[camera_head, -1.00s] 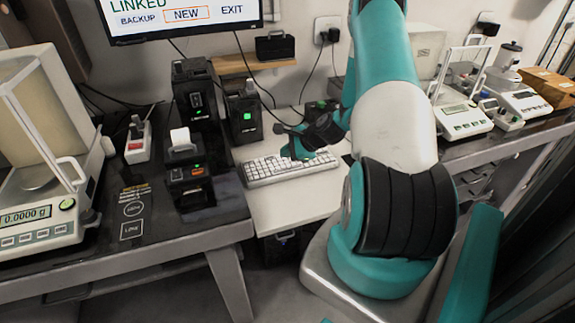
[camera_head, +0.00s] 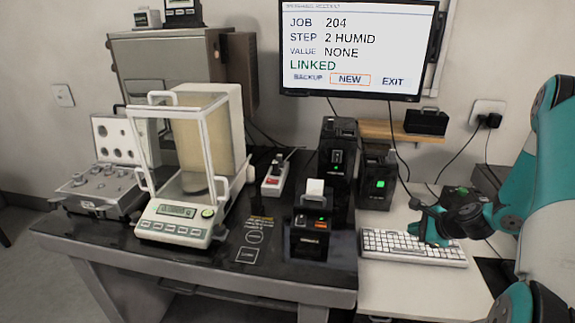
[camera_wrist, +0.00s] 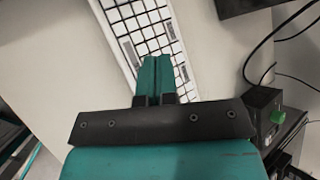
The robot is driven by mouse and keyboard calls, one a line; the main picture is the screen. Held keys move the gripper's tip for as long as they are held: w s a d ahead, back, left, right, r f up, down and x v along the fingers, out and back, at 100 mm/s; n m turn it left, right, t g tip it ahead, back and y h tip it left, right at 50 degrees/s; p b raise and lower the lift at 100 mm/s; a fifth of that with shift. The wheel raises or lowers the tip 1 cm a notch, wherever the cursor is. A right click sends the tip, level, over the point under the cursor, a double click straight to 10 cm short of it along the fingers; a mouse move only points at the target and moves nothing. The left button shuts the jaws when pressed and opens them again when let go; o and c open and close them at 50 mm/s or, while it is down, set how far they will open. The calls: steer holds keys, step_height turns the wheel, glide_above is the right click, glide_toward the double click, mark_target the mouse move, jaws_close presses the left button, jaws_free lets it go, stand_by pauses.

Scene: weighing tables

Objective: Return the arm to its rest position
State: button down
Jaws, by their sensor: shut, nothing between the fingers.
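My gripper (camera_head: 424,229) is at the right of the head view, above the white keyboard (camera_head: 385,246) on the pale desk. It also shows in the wrist view (camera_wrist: 155,62), with its two teal fingers together and nothing between them. The keyboard also shows in the wrist view (camera_wrist: 128,30), beyond the fingertips and partly hidden by them.
The monitor (camera_head: 355,45) hangs on the wall above the desk. A glass-sided balance (camera_head: 165,225) stands on the dark table, with a small printer (camera_head: 309,238) and black devices between it and the keyboard. The pale desk (camera_head: 400,290) is clear in front of the keyboard.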

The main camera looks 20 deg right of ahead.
steer(key=shift+a+r, duration=0.1)
steer(key=w+a+r+n+g+y, duration=0.1)
steer(key=a+r+n+g+y, duration=0.1)
steer(key=a+r+n, duration=0.85)
steer(key=w+a+r+n+g+y, duration=0.15)
steer(key=a+r+n, duration=0.45)
steer(key=a, duration=0.8)
steer(key=s+a+r+n+g, duration=0.3)
steer(key=s+a+r+n, duration=0.35)
steer(key=a, duration=0.35)
steer(key=s+a+r+n+g, duration=0.1)
steer(key=s+a+r+n, duration=0.1)
steer(key=s, duration=0.6)
steer(key=s+a+r+n+g, duration=0.1)
steer(key=s+a+r+n, duration=0.2)
steer(key=s+n, duration=0.4)
steer(key=shift+s+a+h, duration=0.45)
steer(key=shift+s+a, duration=0.15)
steer(key=shift+a, duration=0.15)
steer(key=shift+g, duration=0.25)
